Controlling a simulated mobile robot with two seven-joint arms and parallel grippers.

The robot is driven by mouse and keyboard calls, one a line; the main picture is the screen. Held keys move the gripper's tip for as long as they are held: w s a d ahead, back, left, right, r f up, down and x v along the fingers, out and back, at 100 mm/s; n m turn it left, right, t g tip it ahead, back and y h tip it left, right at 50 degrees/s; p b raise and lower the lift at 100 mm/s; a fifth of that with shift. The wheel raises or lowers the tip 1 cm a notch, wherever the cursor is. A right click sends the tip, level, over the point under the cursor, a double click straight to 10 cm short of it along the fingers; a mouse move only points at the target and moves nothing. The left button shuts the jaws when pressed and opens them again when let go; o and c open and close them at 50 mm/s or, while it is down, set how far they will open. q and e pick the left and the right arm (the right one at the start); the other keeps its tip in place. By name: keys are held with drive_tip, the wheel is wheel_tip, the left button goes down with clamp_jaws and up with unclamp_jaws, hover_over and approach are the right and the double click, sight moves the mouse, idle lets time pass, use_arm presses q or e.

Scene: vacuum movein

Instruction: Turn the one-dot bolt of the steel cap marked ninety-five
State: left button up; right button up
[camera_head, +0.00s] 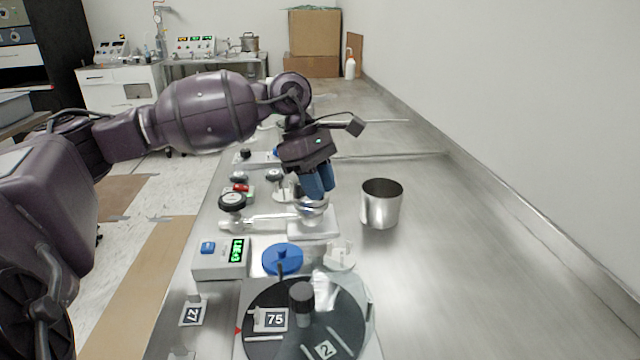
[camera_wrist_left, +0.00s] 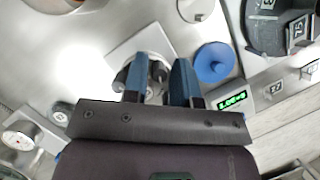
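My left gripper (camera_head: 318,192) points down over a shiny steel fitting (camera_head: 312,212) on a pale square base (camera_head: 313,230). In the left wrist view its two blue fingers (camera_wrist_left: 162,62) stand apart on either side of this fitting (camera_wrist_left: 152,78), with small dark parts showing between and beside them. The gripper looks open; I cannot tell whether a finger touches the fitting. This may be the steel cap, but no ninety-five mark and no dots on a bolt can be read. The fingers hide part of the fitting. My right gripper is not in view.
A steel cup (camera_head: 381,205) stands to the right. A blue round lid (camera_head: 282,259), a box with a green display (camera_head: 222,258) and a dark turntable with a tile marked 75 (camera_head: 271,319) are nearer.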

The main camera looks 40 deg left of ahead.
use_arm(q)
clamp_jaws()
drive_tip(key=shift+f+m, duration=0.1)
drive_tip(key=shift+m, duration=0.4)
drive_tip(key=shift+m+g+b, duration=0.45)
drive_tip(key=shift+m+g, duration=0.05)
drive_tip(key=shift+m, duration=0.1)
drive_tip(key=shift+w+m+g+b, duration=0.1)
drive_tip(key=shift+m+g+b, duration=0.35)
drive_tip(key=shift+m, duration=1.25)
drive_tip(key=shift+g+b, duration=0.25)
drive_tip(key=shift+b, duration=0.1)
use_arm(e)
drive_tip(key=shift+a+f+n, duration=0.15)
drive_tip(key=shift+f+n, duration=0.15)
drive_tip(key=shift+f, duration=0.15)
use_arm(q)
drive_tip(key=shift+m+y, duration=0.3)
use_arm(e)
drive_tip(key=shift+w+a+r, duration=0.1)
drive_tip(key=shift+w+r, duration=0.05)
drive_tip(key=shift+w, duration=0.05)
use_arm(q)
unclamp_jaws()
